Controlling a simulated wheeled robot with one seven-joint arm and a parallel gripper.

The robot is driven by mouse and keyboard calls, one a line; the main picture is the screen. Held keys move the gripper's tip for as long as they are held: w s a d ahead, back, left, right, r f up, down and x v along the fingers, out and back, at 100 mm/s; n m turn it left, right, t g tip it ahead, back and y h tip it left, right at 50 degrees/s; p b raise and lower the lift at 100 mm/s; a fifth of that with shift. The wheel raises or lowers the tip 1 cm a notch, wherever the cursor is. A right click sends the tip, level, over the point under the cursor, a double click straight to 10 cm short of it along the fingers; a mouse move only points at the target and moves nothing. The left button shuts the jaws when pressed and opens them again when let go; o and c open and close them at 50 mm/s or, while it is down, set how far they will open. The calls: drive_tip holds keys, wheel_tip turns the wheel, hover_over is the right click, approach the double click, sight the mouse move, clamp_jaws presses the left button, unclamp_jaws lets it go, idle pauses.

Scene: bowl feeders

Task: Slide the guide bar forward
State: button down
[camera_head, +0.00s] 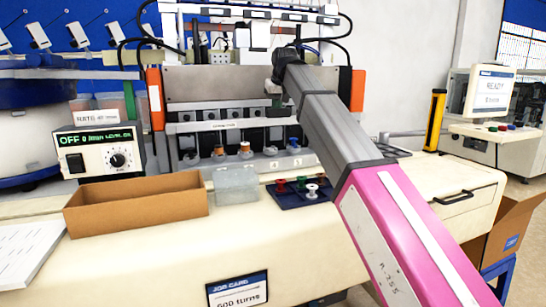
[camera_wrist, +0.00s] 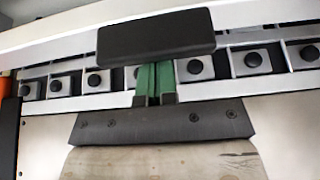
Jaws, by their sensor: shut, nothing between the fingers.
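What looks like the guide bar is a pale metal rail (camera_head: 225,125) across the front of the feeder machine. A dark block, perhaps its handle, shows at its right part (camera_head: 280,115). In the wrist view a wide black block (camera_wrist: 155,35) stands close before the camera, in front of the pale rail (camera_wrist: 220,88). My gripper (camera_wrist: 154,72) has two green fingers pressed together with nothing between them; the black block hides their tips. I cannot tell whether they touch it. In the head view my gripper (camera_head: 276,104) is small and partly hidden by my arm.
Square plates with black knobs (camera_wrist: 194,67) line the rail. On the cream bench stand a cardboard tray (camera_head: 135,212), a clear bin (camera_head: 236,186), a blue tray (camera_head: 290,198) with small spools, and a control box (camera_head: 98,152). An orange post (camera_head: 357,90) flanks the machine's right side.

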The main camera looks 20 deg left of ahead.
drive_tip(key=s+d+f, duration=0.1)
drive_tip(key=s+d, duration=0.1)
drive_tip(key=s+d+f, duration=0.1)
drive_tip(key=s, duration=0.1)
drive_tip(key=shift+d+f, duration=0.25)
drive_tip(key=shift+f, duration=0.05)
idle(0.5)
drive_tip(key=shift+w+a, duration=0.2)
drive_tip(key=shift+a, duration=0.05)
drive_tip(key=shift+r, duration=0.1)
drive_tip(key=shift+w+a+r, duration=0.15)
drive_tip(key=shift+w+r, duration=0.05)
drive_tip(key=shift+r, duration=0.4)
drive_tip(key=shift+w+a+r, duration=0.1)
drive_tip(key=shift+w+r, duration=0.05)
drive_tip(key=shift+r, duration=0.45)
wheel_tip(320, 180, up, 7)
hover_over(280, 111)
drive_tip(key=shift+s, duration=0.1)
